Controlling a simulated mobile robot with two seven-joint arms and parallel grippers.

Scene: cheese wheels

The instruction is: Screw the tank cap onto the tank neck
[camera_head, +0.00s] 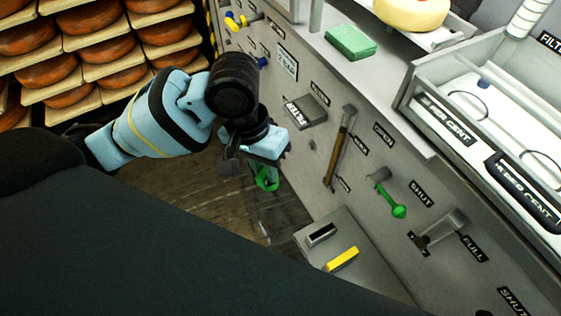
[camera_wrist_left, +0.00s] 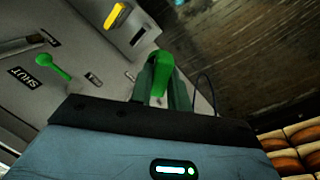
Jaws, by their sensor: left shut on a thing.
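My left gripper (camera_head: 266,172) reaches in front of the grey machine panel, pointing down. It is shut on a bright green piece (camera_head: 267,180), which seems to be the tank cap. The green piece also shows between the fingers in the left wrist view (camera_wrist_left: 160,72). Its outline is partly hidden by the fingers, so its full shape is unclear. Below the gripper in the head view is a faint, see-through shape (camera_head: 285,218) over the floor; I cannot tell whether it is the tank. I cannot make out a tank neck. My right gripper is not in view.
The grey panel (camera_head: 350,180) carries a green-knobbed lever (camera_head: 399,211), a wooden-handled tool (camera_head: 340,148) and labels. A grey box (camera_head: 365,270) with a yellow bar (camera_head: 341,259) stands low. A green sponge (camera_head: 351,42) lies on the counter. Cheese shelves (camera_head: 90,60) stand at the left.

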